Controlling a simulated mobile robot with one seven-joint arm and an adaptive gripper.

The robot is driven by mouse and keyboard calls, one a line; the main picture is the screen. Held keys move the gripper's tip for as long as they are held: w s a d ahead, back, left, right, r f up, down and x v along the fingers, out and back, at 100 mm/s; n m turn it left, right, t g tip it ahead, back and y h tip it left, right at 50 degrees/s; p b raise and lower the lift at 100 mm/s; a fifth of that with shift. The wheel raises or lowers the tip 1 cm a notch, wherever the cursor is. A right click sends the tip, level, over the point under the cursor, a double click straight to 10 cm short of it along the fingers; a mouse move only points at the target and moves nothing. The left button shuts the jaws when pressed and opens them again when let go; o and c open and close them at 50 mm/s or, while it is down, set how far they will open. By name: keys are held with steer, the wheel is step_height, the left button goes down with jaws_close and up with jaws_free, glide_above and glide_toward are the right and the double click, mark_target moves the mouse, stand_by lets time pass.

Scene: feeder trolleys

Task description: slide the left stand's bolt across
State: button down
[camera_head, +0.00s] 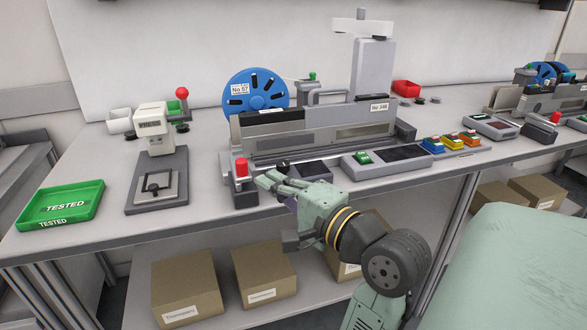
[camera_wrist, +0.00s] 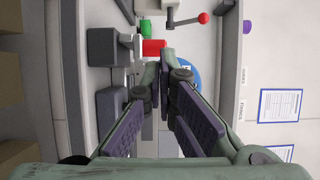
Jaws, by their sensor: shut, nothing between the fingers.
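The left stand (camera_head: 325,135) holds a blue reel (camera_head: 257,92) and a long grey feeder body on the bench. A small dark knob (camera_head: 282,164) shows at its front, just behind my fingers; I cannot tell whether it is the bolt. My gripper (camera_head: 263,181) is shut and empty, beside a grey block (camera_head: 244,195) with a red cylindrical top (camera_head: 241,167) at the stand's front left corner. In the wrist view my fingertips (camera_wrist: 167,56) meet just beside the red cylinder (camera_wrist: 153,47). The fingers hide part of the stand there.
Coloured buttons (camera_head: 450,141) and dark panels lie to the right. A second stand (camera_head: 550,95) is at far right. Cardboard boxes (camera_head: 185,288) sit below.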

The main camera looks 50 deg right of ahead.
mark_target(244, 166)
steer(key=shift+w+d+p, duration=0.15)
steer(key=shift+w+p, duration=0.05)
steer(key=shift+w, duration=1.2)
steer(key=shift+w+d+p, duration=0.1)
steer(key=shift+w+p, duration=0.05)
steer(key=shift+w, duration=1.2)
steer(key=w+d+p, duration=0.1)
steer(key=w, duration=0.1)
steer(key=w+d+p, duration=0.1)
steer(key=w+d, duration=0.1)
steer(key=w, duration=0.1)
steer(key=w+d+p, duration=0.1)
steer(key=w, duration=0.2)
steer(key=shift+d+r+p, duration=0.15)
steer(key=shift+d+p, duration=0.2)
steer(key=shift+d, duration=0.05)
steer(key=shift+w+d, duration=0.25)
steer(key=shift+w, duration=0.05)
steer(key=shift+s, duration=0.15)
